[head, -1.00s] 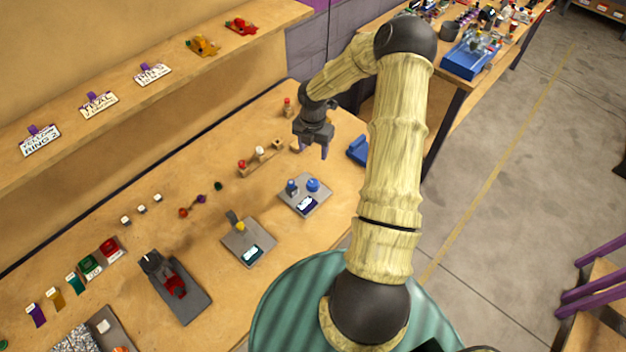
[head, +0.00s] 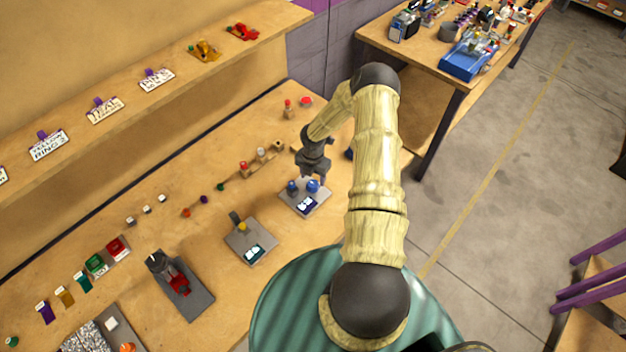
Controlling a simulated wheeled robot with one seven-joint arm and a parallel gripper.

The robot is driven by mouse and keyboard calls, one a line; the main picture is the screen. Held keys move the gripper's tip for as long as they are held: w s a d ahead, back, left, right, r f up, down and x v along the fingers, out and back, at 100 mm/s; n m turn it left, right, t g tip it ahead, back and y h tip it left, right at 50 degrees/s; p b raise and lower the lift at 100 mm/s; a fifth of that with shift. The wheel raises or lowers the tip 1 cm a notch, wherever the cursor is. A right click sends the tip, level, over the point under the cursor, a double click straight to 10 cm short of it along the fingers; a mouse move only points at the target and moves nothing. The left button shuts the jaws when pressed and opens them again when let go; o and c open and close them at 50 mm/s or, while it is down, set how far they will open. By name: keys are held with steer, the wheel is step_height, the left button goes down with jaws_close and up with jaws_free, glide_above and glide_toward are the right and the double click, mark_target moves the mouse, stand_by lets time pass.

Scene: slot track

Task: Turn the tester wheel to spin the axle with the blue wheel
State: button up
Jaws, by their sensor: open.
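A grey tester plate (head: 318,207) lies on the wooden bench, with a dark blue and white label at its front. Two small blue parts stand on it: a left one (head: 292,187) by a dark stand and a rounder right one (head: 313,186). Which of them is the tester wheel and which is on the axle is too small to tell. My gripper (head: 314,176) points down just above and behind the blue parts, close to the right one. Its fingers are open. I cannot tell whether a fingertip touches the blue part.
A second grey plate (head: 262,233) with a yellow part lies to the left, and a dark grey stand with a red part (head: 178,280) further left. A wooden rack (head: 262,160) with small pegs stands behind. Small coloured pieces lie between. A shelf (head: 110,130) runs along the wall.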

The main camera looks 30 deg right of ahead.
mark_target(313, 183)
steer(key=shift+f+p, duration=0.45)
steer(key=shift+f, duration=1.4)
steer(key=shift+c, duration=0.5)
steer(key=c, duration=0.9)
steer(key=shift+f+m+b, duration=0.1)
steer(key=shift+m+b, duration=0.3)
steer(key=shift+b, duration=0.1)
